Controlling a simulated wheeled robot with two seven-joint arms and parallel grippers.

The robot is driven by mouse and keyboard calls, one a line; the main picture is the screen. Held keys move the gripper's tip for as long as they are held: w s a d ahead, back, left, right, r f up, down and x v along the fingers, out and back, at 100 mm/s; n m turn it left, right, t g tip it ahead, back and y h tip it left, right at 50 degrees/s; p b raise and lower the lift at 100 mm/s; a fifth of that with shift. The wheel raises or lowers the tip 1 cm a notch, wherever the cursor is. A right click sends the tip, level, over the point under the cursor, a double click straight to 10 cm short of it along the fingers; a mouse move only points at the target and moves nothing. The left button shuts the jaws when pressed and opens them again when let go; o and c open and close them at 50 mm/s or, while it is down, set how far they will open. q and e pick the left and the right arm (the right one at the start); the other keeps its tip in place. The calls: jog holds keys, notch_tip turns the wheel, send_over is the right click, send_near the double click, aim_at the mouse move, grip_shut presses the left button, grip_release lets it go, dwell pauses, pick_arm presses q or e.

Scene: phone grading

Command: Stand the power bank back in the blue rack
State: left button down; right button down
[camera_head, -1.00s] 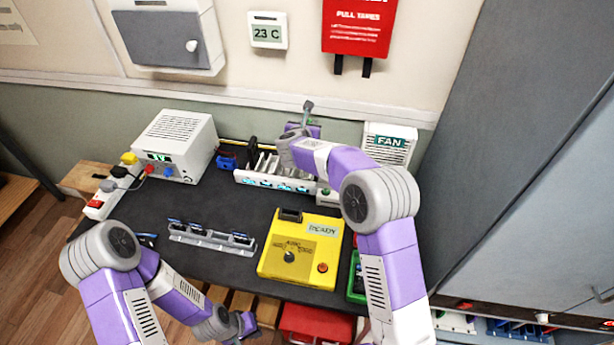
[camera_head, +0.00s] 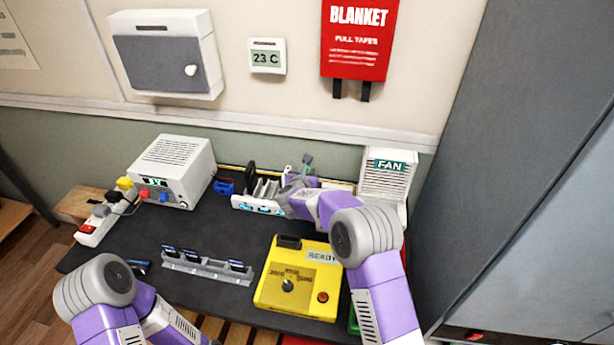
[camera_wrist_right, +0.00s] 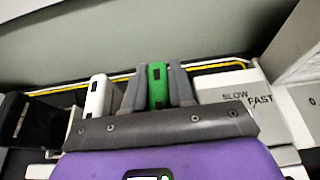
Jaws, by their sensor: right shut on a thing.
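My right gripper (camera_wrist_right: 158,88) is shut on an upright green power bank (camera_wrist_right: 157,84) with a dark port near its top, which shows between the two grey fingers in the right wrist view. A white block (camera_wrist_right: 96,96) with a similar port stands left of the fingers. My left gripper is outside the head view.
A white fan box (camera_head: 386,178) stands close right of my right gripper. A white power supply (camera_head: 175,170) and a small blue object (camera_head: 224,187) are to the left. In front are a yellow tester (camera_head: 300,285) and a grey holder (camera_head: 205,266) with several phones.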

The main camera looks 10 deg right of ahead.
jog(key=shift+r, duration=0.1)
jog(key=c, duration=1.4)
grip_release()
jog(key=shift+f+b, duration=0.25)
jog(key=shift+b, duration=0.1)
jog(key=o, duration=0.5)
jog(key=shift+r, duration=0.1)
jog(key=shift+c, duration=0.2)
